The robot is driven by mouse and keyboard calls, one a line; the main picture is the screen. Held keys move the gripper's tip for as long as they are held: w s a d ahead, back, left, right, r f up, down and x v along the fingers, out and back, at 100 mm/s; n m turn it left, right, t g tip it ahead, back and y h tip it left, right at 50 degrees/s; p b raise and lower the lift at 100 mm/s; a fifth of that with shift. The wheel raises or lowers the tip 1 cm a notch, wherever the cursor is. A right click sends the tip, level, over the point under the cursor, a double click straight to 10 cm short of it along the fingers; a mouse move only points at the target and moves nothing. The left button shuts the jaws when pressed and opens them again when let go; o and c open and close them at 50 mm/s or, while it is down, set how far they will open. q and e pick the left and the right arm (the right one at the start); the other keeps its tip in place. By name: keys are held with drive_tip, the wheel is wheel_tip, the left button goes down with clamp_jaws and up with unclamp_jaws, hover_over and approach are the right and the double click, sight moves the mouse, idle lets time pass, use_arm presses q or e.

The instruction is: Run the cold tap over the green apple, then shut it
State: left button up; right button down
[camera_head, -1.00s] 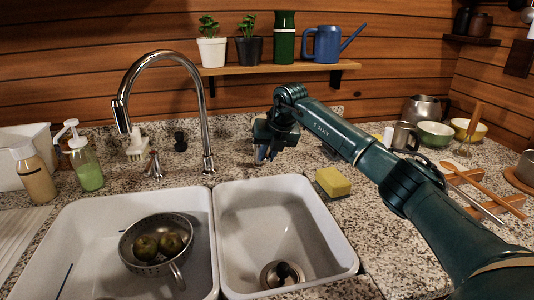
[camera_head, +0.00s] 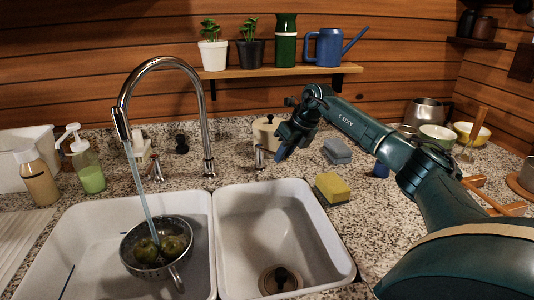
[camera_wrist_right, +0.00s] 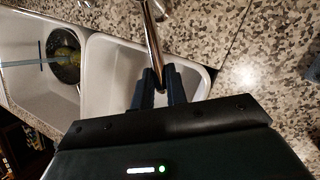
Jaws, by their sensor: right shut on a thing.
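The chrome faucet (camera_head: 205,115) arches over the left basin. A thin stream of water (camera_head: 145,200) runs from its spout into a metal colander (camera_head: 127,262). Green apples (camera_head: 173,246) lie in the colander, and the stream meets them; the colander also shows in the wrist view (camera_wrist_right: 68,72). The cold tap (camera_head: 259,157) stands right of the faucet. My right gripper (camera_head: 281,154) is just right of its post. In the wrist view the fingers (camera_wrist_right: 158,88) are shut on the tap's metal lever (camera_wrist_right: 154,45). My left gripper is out of view.
The right basin (camera_head: 228,225) is empty. A yellow sponge (camera_head: 332,188) and a grey block (camera_head: 337,151) lie on the counter to the right. Soap bottles (camera_head: 90,172) stand at the left. A cream pot (camera_head: 267,132) stands behind my gripper.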

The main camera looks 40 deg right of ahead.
drive_tip(key=shift+d+r, duration=0.1)
idle(0.3)
drive_tip(key=c, duration=1.4)
unclamp_jaws()
drive_tip(key=v, duration=1.3)
drive_tip(key=shift+s, duration=0.1)
